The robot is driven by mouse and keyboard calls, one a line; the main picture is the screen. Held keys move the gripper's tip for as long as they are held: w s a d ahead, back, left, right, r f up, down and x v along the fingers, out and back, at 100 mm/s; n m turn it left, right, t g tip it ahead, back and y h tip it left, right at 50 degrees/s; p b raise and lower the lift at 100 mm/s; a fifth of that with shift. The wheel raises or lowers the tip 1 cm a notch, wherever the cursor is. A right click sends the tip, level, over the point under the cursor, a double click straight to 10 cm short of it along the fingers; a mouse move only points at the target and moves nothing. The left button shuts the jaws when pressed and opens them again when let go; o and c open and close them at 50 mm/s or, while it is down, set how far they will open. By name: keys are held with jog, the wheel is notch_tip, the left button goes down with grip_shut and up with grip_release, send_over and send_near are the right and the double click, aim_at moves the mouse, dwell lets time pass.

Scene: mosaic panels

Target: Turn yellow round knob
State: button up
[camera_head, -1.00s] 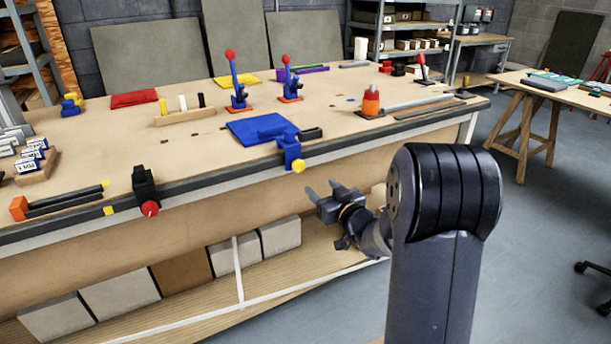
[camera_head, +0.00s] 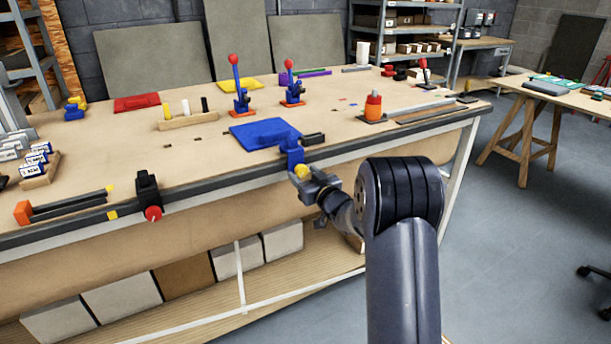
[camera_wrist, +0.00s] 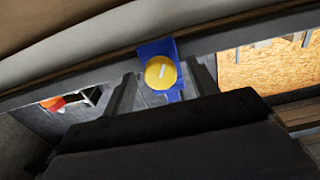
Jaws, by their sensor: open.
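The yellow round knob (camera_head: 302,171) sits on the front of a blue clamp (camera_head: 291,152) at the workbench's front edge. In the wrist view the knob (camera_wrist: 160,72) faces me, with a pale slot mark running slightly tilted across it and the blue clamp body (camera_wrist: 156,48) behind it. My gripper (camera_head: 304,179) is open at the knob. In the wrist view its two fingers (camera_wrist: 162,92) stand on the left and right of the knob, with gaps showing. I cannot tell how far the fingertips reach past the knob's face.
A black clamp with a red knob (camera_head: 153,213) is on the bench edge to the left. A blue cloth (camera_head: 262,131) and a black block (camera_head: 313,139) lie on the bench top near the blue clamp. Blue levers with red balls (camera_head: 240,88) stand farther back.

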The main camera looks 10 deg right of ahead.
jog(key=shift+c, duration=0.3)
jog(key=c, duration=0.9)
jog(key=shift+c, duration=0.2)
